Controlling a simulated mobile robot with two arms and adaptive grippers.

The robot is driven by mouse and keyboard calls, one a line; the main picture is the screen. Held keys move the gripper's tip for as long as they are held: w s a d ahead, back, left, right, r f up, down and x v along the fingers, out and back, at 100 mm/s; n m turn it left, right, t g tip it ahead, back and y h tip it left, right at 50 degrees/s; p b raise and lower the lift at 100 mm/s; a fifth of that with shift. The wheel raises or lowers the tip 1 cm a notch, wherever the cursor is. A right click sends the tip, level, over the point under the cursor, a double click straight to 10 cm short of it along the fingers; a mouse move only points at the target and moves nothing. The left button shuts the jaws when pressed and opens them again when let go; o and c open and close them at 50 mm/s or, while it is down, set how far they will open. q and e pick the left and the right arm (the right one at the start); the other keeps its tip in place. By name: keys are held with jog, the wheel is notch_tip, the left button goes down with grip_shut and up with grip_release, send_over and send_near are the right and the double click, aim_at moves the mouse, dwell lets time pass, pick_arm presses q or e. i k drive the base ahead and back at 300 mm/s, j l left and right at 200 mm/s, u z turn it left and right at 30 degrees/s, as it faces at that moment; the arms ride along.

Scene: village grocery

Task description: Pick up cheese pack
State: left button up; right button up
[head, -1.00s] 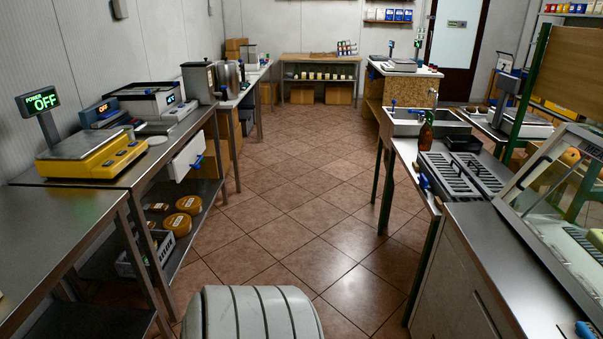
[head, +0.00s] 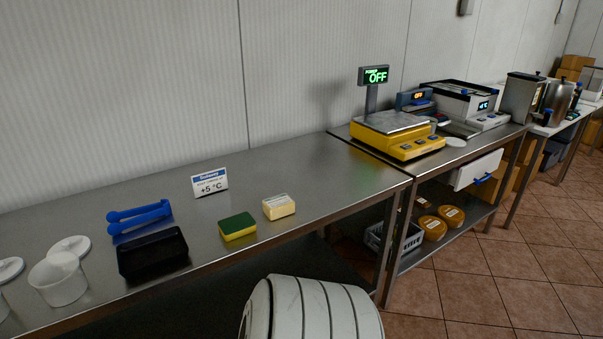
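A small pale yellow block with a whitish label on top (head: 279,207), which looks like the cheese pack, lies on the steel table (head: 300,170) against the wall. A green and yellow sponge (head: 238,227) lies just left of it, with a small gap between them. Nothing covers the block. Neither of my grippers shows in the head view.
Left of the sponge are a black tray (head: 152,254), blue tongs (head: 139,216), a white tub (head: 59,279) and a lid (head: 69,247). A small sign (head: 209,182) stands behind. A yellow scale (head: 398,134) stands farther right. Table around the block's right side is clear.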

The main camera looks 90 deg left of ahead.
aim_at(280, 206)
jog(key=u, duration=2.9)
